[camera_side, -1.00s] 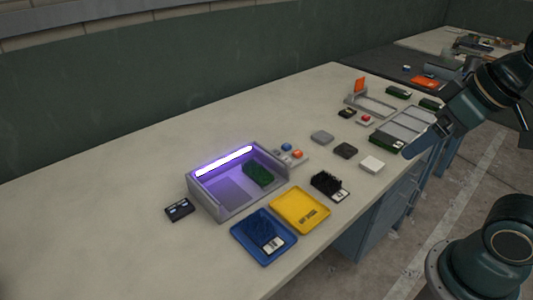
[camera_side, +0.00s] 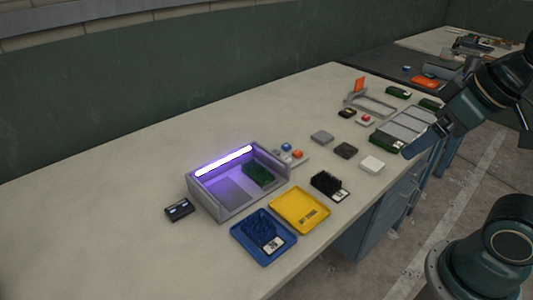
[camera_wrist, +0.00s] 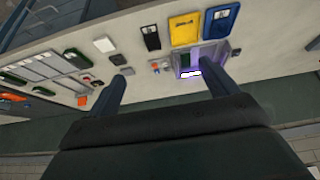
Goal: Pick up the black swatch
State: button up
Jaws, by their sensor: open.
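A bristly black swatch (camera_side: 326,182) with a white label at its near end lies on the bench, just right of the yellow tray (camera_side: 300,221). It also shows in the wrist view (camera_wrist: 151,38), at top centre beside the yellow tray (camera_wrist: 184,39). Another dark, bristly swatch (camera_side: 258,230) with a white label lies in the blue tray (camera_side: 284,228). My gripper (camera_wrist: 162,90) is open and empty; its two fingers stand wide apart in the wrist view. In the side view the arm's end is at the right, above the bench's near edge, well apart from the black swatch.
A lit purple light box (camera_side: 222,203) with a green swatch (camera_side: 259,174) inside stands behind the trays. A small black device (camera_side: 179,209) lies left of it. Grey, dark (camera_side: 346,150) and white (camera_side: 372,165) blocks and a grey rack (camera_side: 408,121) lie to the right. The bench's left part is clear.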

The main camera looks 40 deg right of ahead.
jog(key=shift+o, duration=0.3)
jog(key=shift+w, duration=0.1)
jog(key=w+d+f+n+g+y, duration=0.2)
jog(key=w+d+n+g, duration=0.1)
jog(key=w+n, duration=0.75)
jog(key=w+d+f+n+g+y, duration=0.2)
jog(key=w+d+f+n, duration=0.5)
jog(key=w+f, duration=0.3)
jog(key=shift+w+d+f+g+y, duration=0.2)
jog(key=shift+d+f+g+y, duration=0.1)
jog(key=shift+f, duration=0.1)
send_over(329, 178)
jog(key=d, duration=0.3)
jog(key=shift+w+a+f, duration=0.1)
jog(key=shift+f, duration=1.85)
jog(key=shift+w+a+f, duration=0.1)
jog(key=shift+f, duration=1.85)
jog(key=shift+x, duration=2.55)
